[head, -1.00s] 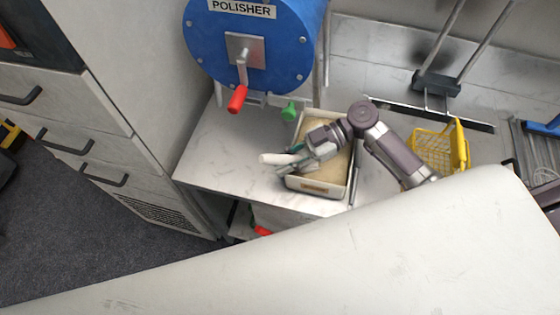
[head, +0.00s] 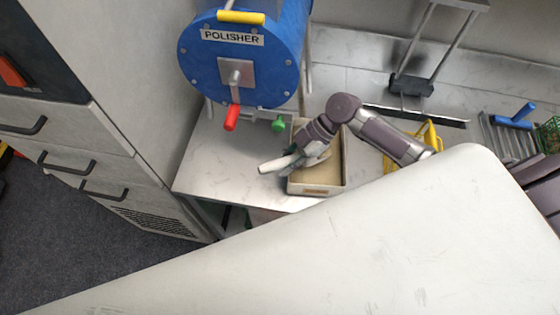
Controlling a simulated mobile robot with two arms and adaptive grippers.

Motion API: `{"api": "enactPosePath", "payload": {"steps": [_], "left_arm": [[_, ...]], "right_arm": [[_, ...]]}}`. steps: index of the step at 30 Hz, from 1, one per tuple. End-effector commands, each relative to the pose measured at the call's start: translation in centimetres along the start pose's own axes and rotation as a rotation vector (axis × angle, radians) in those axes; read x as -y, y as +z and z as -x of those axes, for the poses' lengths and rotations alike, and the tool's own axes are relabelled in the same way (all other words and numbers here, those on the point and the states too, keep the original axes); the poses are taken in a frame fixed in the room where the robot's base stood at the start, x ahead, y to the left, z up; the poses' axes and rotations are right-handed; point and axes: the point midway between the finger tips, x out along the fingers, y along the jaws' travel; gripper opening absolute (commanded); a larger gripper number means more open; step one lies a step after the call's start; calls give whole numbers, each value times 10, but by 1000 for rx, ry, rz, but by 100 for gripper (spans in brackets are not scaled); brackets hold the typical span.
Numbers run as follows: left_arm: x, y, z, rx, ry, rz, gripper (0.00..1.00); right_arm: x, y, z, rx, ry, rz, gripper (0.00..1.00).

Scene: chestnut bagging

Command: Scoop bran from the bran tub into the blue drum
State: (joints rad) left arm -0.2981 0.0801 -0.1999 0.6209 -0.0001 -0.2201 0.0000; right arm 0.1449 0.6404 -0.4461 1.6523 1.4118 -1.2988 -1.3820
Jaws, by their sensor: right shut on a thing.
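The blue drum (head: 212,60), labelled POLISHER, stands at the back of the counter. It has a yellow handle on top and a red-handled crank on its front plate. The bran tub (head: 318,190) is a cream box on the counter, right of and below the drum, with tan bran (head: 326,172) inside. My right gripper (head: 296,168) is over the tub's left side, shut on a scoop (head: 274,163) with a pale handle sticking out to the left. The scoop's other end is mostly hidden by the gripper. My left gripper is out of view.
A yellow basket (head: 431,136) stands behind my right forearm. A blue-handled tool (head: 514,118) and a green basket (head: 549,133) are at the far right. A green knob (head: 278,125) sits below the drum. Drawers fill the left.

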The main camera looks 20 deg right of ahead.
Motion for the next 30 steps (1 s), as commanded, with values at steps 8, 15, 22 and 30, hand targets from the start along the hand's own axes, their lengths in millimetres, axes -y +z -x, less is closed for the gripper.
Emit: {"api": "enactPosePath", "payload": {"steps": [8, 15, 22, 30], "left_arm": [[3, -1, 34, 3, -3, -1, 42], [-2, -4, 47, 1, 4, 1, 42], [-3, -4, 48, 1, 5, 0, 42], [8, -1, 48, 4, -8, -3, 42]], "right_arm": [[2, 7, 24, 154, -6, -19, 0], [2, -5, 26, 187, -7, -18, 0], [1, -8, 25, 193, -4, -16, 0], [1, -9, 25, 190, -3, -15, 0]]}}
